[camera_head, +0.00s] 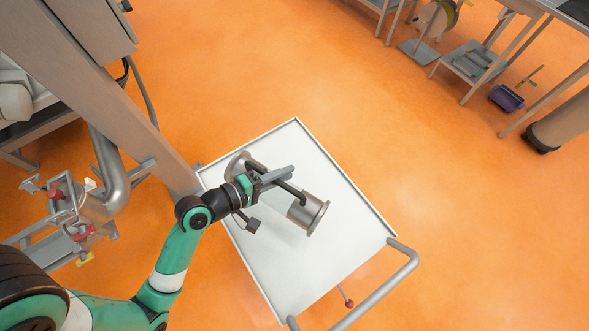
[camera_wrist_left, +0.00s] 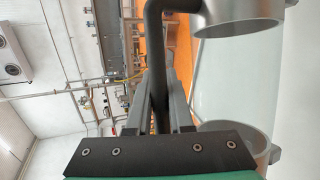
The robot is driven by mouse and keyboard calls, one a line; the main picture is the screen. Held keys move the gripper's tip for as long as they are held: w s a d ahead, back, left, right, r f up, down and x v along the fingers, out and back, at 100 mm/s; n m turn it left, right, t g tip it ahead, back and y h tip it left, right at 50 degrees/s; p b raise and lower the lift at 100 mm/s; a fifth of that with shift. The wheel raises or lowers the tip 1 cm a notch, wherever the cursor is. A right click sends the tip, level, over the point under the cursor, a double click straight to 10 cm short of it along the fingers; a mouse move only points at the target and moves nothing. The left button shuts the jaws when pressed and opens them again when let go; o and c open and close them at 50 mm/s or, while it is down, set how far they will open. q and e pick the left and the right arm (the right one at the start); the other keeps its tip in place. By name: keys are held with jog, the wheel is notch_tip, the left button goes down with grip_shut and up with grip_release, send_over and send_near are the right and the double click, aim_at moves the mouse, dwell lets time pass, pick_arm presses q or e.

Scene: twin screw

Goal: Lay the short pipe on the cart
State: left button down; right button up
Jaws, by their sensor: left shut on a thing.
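The short pipe (camera_head: 308,215) is a grey metal tube with a flange at each end and a dark handle (camera_head: 256,166) along it. It is over the white top of the cart (camera_head: 285,275) in the head view, lying slantwise. My left gripper (camera_head: 277,178) is shut on the handle and hides the middle of the pipe. In the left wrist view the pipe's two ends (camera_wrist_left: 240,14) show at the right, with the dark handle (camera_wrist_left: 155,60) between the fingers. I cannot tell whether the pipe touches the cart top. My right gripper is not in view.
The cart has a raised rim and a grey push handle (camera_head: 378,292) at its lower right. A grey machine frame (camera_head: 112,105) and piping with red-knobbed valves (camera_head: 75,205) stand close at the left. Orange floor is clear to the right; racks (camera_head: 470,65) stand at the upper right.

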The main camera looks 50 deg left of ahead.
pick_arm(q)
jog(key=w+f+b, duration=0.3)
jog(key=f, duration=0.4)
jog(key=shift+w+f, duration=0.35)
jog(key=shift+f, duration=0.05)
jog(key=shift+a, duration=0.1)
jog(key=shift+f, duration=0.15)
jog(key=c, duration=0.8)
grip_release()
